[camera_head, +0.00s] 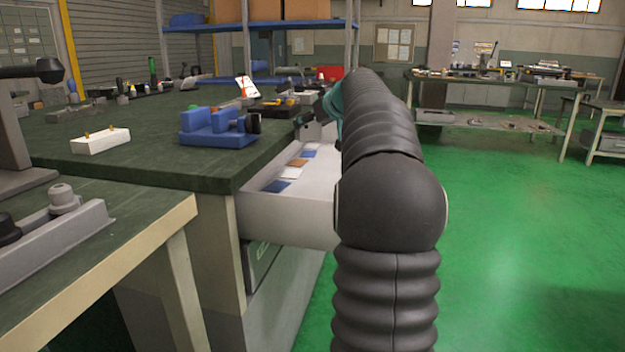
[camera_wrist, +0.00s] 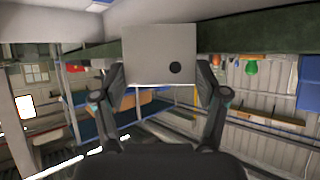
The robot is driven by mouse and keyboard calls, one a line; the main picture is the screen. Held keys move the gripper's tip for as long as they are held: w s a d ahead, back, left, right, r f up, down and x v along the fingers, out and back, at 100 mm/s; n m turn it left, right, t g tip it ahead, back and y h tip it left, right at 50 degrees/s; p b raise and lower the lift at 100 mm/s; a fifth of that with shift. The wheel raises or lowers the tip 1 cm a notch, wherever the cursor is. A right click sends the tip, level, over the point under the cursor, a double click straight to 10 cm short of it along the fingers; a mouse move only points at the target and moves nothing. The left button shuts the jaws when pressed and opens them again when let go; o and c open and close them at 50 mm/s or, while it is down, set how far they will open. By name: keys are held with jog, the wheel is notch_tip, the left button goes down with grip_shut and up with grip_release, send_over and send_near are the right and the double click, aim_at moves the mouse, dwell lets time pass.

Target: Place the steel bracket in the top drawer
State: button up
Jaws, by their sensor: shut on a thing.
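The steel bracket (camera_wrist: 158,54) shows in the wrist view as a flat, pale grey plate with one dark round hole near its lower right. My gripper (camera_wrist: 161,78) is shut on it, one finger at each side edge. In the head view my own arm hides the bracket and most of the gripper. The top drawer (camera_head: 285,220) is pulled open from the green-topped bench. Its white front and inside show, and my arm reaches across its right side. The gripper's height over the drawer cannot be told.
Several flat blue, white and brown pieces lie in the drawer. A blue vise-like fixture (camera_head: 215,128) and a white block with brass pins (camera_head: 100,141) stand on the bench top (camera_head: 190,172). A nearer bench (camera_head: 100,215) stands at the lower left. Green floor (camera_head: 520,250) is clear at right.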

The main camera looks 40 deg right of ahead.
notch_tip(320, 180, down, 14)
jog(key=b, duration=0.3)
jog(key=shift+f, duration=0.2)
jog(key=o, duration=1.4)
jog(key=shift+c, duration=0.2)
jog(key=shift+r, duration=0.2)
jog(key=v, duration=0.7)
jog(key=shift+s, duration=0.2)
